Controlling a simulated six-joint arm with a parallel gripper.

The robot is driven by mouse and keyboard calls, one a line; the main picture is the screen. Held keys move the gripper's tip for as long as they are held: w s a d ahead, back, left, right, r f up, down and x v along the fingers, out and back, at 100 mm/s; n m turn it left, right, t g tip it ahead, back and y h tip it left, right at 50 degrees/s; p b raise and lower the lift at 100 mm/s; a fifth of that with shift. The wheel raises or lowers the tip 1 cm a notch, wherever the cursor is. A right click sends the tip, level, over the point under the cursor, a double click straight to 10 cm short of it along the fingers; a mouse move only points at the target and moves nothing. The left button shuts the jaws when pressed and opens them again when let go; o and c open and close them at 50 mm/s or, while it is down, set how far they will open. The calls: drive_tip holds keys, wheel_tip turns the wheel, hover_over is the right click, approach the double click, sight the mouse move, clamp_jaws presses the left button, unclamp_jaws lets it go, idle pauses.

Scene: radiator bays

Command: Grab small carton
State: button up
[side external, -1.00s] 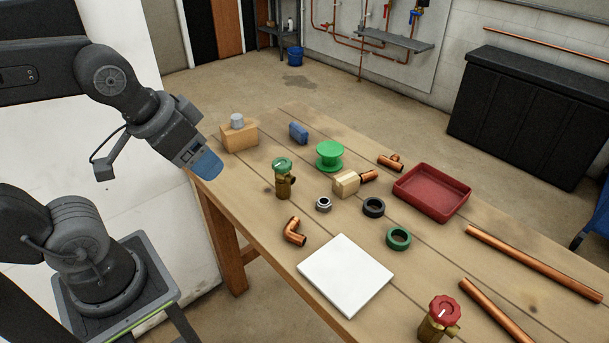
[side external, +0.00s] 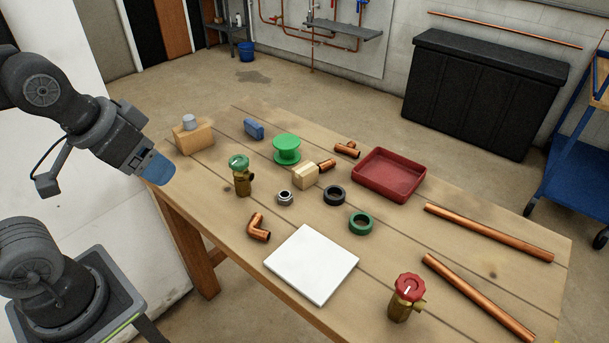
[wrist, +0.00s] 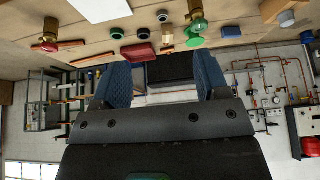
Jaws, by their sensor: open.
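A small pale tan carton (side external: 306,176) lies near the middle of the wooden table, in the side view. A copper fitting (side external: 326,165) is right beside it. A larger brown box (side external: 193,138) sits at the table's far left with a grey cylinder (side external: 189,121) on top. My gripper (side external: 157,168) has blue fingers and hangs by the table's left edge, well to the left of the small carton. In the wrist view the gripper (wrist: 163,84) is open, with its two fingers apart and nothing between them.
A green-capped valve (side external: 240,175) stands between my gripper and the small carton. A green spool (side external: 287,149), grey nut (side external: 285,198) and black ring (side external: 335,195) are close around the carton. A red tray (side external: 390,174) lies to its right. A white plate (side external: 312,264) lies in front.

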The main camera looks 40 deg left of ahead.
drive_tip(key=shift+o, duration=0.4)
drive_tip(key=w+r+m+g, duration=0.1)
drive_tip(key=w+r+m, duration=0.35)
drive_tip(key=w, duration=0.55)
drive_tip(key=m+g, duration=0.5)
drive_tip(key=m, duration=1)
hover_over(305, 168)
wheel_tip(305, 168, down, 16)
wheel_tip(305, 168, down, 13)
drive_tip(key=shift+f, duration=0.15)
drive_tip(key=c, duration=0.7)
